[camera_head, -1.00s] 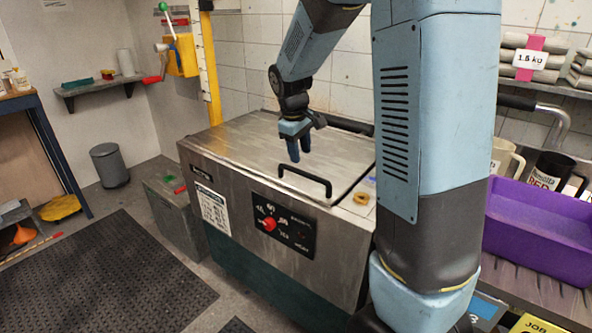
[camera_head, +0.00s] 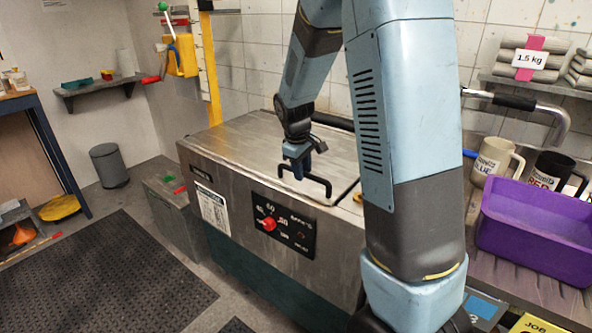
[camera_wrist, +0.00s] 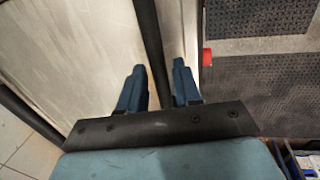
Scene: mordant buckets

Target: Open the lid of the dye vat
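The dye vat (camera_head: 235,215) is a steel cabinet with a dark green base and a black control panel (camera_head: 284,226) with a red knob. Its brushed metal lid (camera_head: 245,145) lies flat and shut, and also shows in the wrist view (camera_wrist: 70,45). A black bar handle (camera_head: 318,181) stands near the lid's front edge. My gripper (camera_head: 301,172) is low at the handle. In the wrist view, the two blue fingertips (camera_wrist: 160,66) stand apart, with the black handle bar (camera_wrist: 147,30) running between them. I see small gaps beside the bar.
My arm hides the vat's right end. A purple tub (camera_head: 530,235) and mugs (camera_head: 497,160) stand on the bench at right. A grey bin (camera_head: 110,165) and a metal box (camera_head: 172,215) are at left. The floor mat (camera_head: 105,270) before the vat is clear.

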